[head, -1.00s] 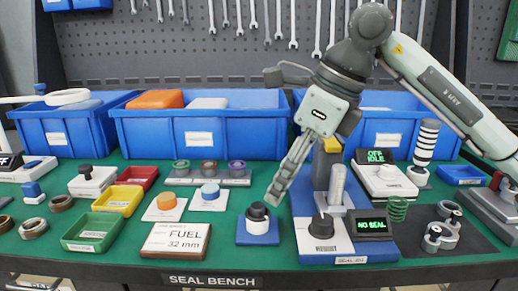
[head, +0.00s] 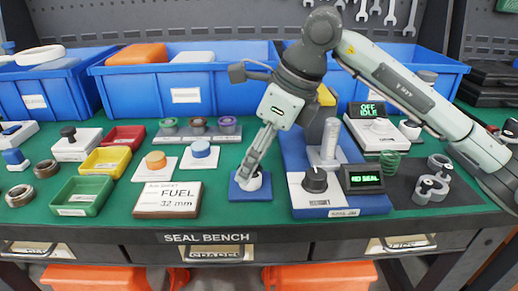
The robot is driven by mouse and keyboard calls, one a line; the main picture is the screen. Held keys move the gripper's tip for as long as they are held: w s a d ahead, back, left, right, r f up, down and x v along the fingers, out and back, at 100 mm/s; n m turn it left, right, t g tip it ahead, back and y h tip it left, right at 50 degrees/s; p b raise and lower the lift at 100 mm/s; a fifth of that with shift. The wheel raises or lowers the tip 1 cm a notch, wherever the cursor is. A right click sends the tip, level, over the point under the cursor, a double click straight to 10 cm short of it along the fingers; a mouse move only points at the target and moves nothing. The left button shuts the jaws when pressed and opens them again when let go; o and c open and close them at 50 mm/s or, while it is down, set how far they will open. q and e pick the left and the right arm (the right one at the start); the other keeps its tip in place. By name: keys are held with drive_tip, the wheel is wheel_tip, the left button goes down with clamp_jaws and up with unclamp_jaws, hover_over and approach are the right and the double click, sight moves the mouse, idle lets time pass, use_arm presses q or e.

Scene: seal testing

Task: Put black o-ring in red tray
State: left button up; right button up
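The red tray (head: 124,133) is a small open bin at the left, behind the yellow tray, and looks empty. A blue block (head: 250,193) with a short white post stands at the middle front of the bench. My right gripper (head: 249,178) points down at the top of this post, with its fingertips at or touching it. The fingers cover the black piece on the post, so I cannot tell whether they are shut on it or whether it is the black o-ring. My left gripper is not in view.
A yellow tray (head: 106,160) and a green tray (head: 82,195) stand in front of the red tray. The FUEL 32 mm sign (head: 167,200) and the orange-topped piece (head: 156,160) are left of the blue block. The seal jig (head: 341,205) is close on its right.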

drive_tip(key=shift+c, duration=0.2)
drive_tip(key=c, duration=1)
drive_tip(key=o, duration=0.4)
drive_tip(key=c, duration=0.6)
drive_tip(key=shift+c, duration=0.2)
drive_tip(key=shift+r+p, duration=1.2)
drive_tip(key=shift+r, duration=1.25)
